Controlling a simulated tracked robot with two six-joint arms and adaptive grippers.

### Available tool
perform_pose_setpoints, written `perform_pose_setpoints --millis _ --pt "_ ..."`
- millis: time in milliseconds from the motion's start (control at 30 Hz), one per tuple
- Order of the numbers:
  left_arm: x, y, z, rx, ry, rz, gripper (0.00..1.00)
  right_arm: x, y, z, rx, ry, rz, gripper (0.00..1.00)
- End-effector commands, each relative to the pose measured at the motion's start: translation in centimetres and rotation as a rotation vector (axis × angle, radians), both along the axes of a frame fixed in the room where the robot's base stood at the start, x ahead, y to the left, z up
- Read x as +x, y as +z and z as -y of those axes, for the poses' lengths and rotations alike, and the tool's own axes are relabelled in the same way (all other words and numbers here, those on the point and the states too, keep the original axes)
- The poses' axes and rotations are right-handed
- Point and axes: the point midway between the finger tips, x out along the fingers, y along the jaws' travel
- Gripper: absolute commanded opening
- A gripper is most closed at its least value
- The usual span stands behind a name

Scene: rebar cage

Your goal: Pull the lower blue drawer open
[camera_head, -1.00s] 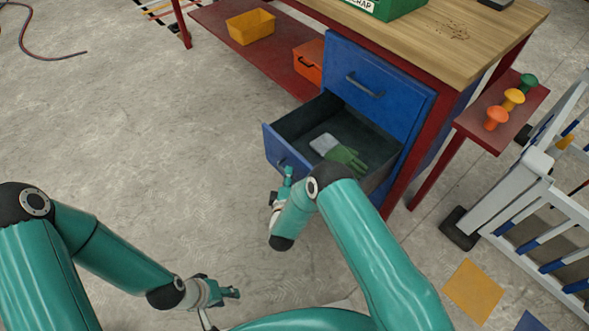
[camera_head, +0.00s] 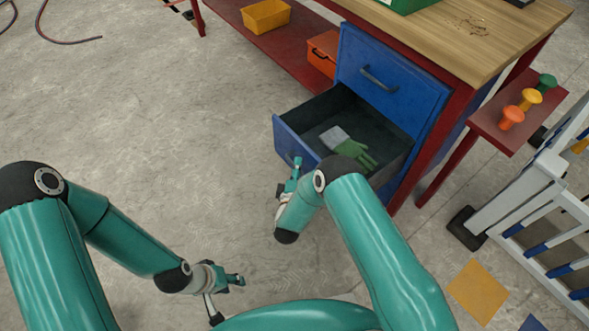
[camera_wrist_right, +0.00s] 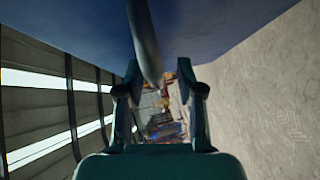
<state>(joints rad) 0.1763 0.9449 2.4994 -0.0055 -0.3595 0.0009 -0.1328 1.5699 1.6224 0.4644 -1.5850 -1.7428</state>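The lower blue drawer (camera_head: 292,143) stands pulled out of the bench, with its dark inside showing. A grey and green glove (camera_head: 355,150) lies in it. My right gripper (camera_head: 297,165) is at the outer face of the drawer front. In the right wrist view, the fingers (camera_wrist_right: 161,98) are apart, with the drawer's bar handle (camera_wrist_right: 146,40) running between them; a gap shows on the right side, and I cannot tell whether the left finger touches. The blue drawer front (camera_wrist_right: 215,25) fills the top. My left gripper (camera_head: 233,281) is low over bare floor, away from the drawer.
The closed upper blue drawer (camera_head: 390,82) is above, under the wooden bench top (camera_head: 490,45). An orange box (camera_head: 322,55) and a yellow bin (camera_head: 266,15) sit on the red shelf. A side shelf with coloured knobs (camera_head: 511,118) and a white barrier (camera_head: 525,195) stand right.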

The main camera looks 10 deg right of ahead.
Motion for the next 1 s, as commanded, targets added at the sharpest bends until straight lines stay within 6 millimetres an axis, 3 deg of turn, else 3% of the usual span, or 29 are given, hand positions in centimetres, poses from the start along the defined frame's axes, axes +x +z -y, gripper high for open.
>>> perform_pose_setpoints --millis 167,600,800,1000 --pt "0.0 0.0 0.0 0.000 0.000 0.000 0.40 -1.8 0.2 -0.6 0.000 0.002 -0.002 0.37" --pt "0.0 0.0 0.0 0.000 0.000 0.000 0.40 -9.7 1.2 -3.1 -0.002 0.005 -0.004 0.37" --pt "0.0 0.0 0.0 0.000 0.000 -0.001 0.40 -11.3 1.4 -3.5 -0.001 0.002 -0.004 0.37" --pt "0.0 0.0 0.0 0.000 0.000 -0.001 0.40 -11.4 1.5 -3.5 0.000 0.001 -0.003 0.37"
